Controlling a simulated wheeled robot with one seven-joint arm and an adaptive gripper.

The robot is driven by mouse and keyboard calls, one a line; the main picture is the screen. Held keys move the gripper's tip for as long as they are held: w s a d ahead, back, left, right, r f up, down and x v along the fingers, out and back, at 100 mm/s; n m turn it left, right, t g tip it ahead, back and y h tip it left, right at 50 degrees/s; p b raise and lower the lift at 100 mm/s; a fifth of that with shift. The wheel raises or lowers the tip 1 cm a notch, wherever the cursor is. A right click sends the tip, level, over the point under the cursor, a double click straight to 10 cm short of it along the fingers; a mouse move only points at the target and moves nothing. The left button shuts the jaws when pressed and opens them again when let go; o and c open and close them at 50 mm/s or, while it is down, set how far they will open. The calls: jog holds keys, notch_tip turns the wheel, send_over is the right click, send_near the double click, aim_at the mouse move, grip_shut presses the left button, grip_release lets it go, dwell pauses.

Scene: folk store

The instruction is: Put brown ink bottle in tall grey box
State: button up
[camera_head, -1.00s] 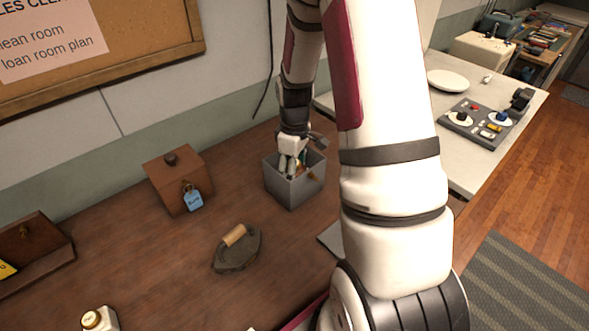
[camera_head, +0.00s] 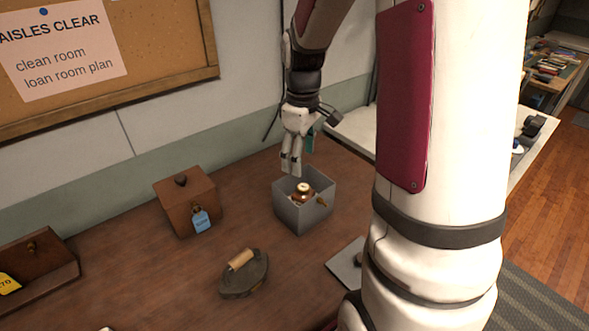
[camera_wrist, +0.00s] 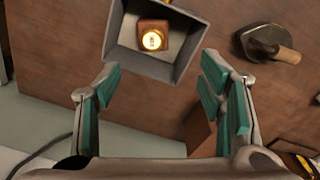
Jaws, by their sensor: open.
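The brown ink bottle (camera_head: 303,190) with a pale cap sits inside the tall grey box (camera_head: 304,213). In the wrist view the bottle (camera_wrist: 153,36) stands apart from the box's walls, its cap facing the camera, and the grey box (camera_wrist: 150,66) is at the top. My gripper (camera_head: 291,170) is above the back left part of the box, apart from the bottle. Its two fingers are spread wide with nothing between them in the wrist view (camera_wrist: 160,95).
A brown wooden box with a blue tag (camera_head: 187,200) stands left of the grey box. An old iron with a wooden handle (camera_head: 244,275) lies in front. An open wooden box (camera_head: 40,268) is at the far left. Bare tabletop lies between them.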

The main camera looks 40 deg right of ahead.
jog(key=s+a+r+m+t, duration=0.2)
jog(key=s+a+r, duration=0.4)
jog(key=a+r, duration=0.35)
jog(key=s+a+r+m+t, duration=0.1)
jog(key=s+a+r, duration=0.1)
jog(key=s, duration=0.3)
jog(key=s+a+r+m+t, duration=0.1)
jog(key=s+a+r, duration=0.2)
jog(key=s+a, duration=0.2)
jog(key=shift+s+m+t, duration=0.4)
jog(key=shift+s, duration=0.2)
